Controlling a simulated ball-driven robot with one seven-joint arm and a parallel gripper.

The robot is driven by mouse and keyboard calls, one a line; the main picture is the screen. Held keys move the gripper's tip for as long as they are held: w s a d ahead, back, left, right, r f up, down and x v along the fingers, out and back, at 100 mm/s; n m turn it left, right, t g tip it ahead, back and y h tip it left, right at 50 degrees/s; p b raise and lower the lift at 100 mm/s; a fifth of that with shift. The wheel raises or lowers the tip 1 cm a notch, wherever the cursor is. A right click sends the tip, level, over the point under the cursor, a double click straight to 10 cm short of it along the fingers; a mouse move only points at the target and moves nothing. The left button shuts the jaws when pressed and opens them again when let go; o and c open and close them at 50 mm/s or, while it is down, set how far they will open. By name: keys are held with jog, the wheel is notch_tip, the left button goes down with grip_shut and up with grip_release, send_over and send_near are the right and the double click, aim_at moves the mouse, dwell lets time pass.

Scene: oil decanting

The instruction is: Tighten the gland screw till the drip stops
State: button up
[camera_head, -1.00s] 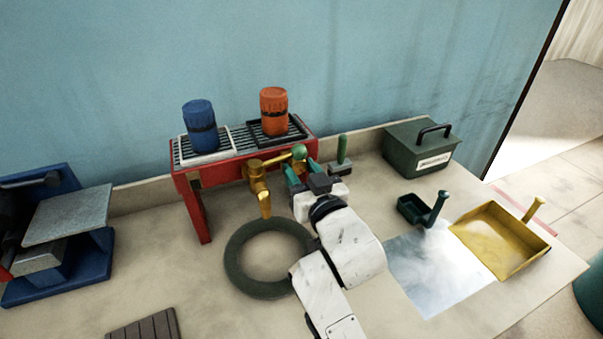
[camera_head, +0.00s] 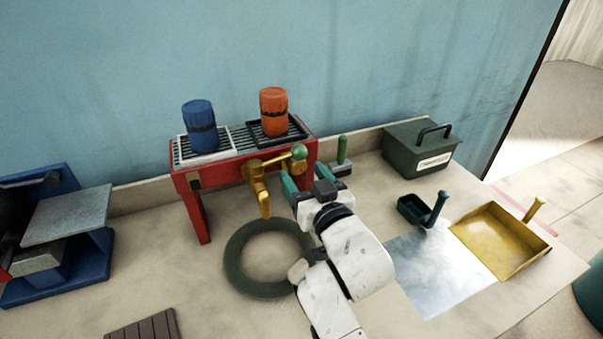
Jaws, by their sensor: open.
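A brass tap (camera_head: 259,190) hangs from the front of the red stand, its spout pointing down. A brass bar runs right from it to a green ball knob (camera_head: 299,152). I cannot tell which part is the gland screw, and no drip can be made out. My gripper (camera_head: 299,180), with teal fingers, is open and empty just below and in front of the knob, right of the spout. It looks apart from the knob, though depth is hard to judge. My wrist and arm hide the bench behind them.
The red stand (camera_head: 201,215) carries a blue canister (camera_head: 200,126) and an orange canister (camera_head: 274,112). A dark green ring (camera_head: 235,276) lies below the tap. A green-handled block (camera_head: 343,152) stands close right of my gripper. A yellow pan (camera_head: 497,240) lies right.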

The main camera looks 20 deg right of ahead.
jog(key=s+b, duration=0.1)
jog(key=s, duration=0.8)
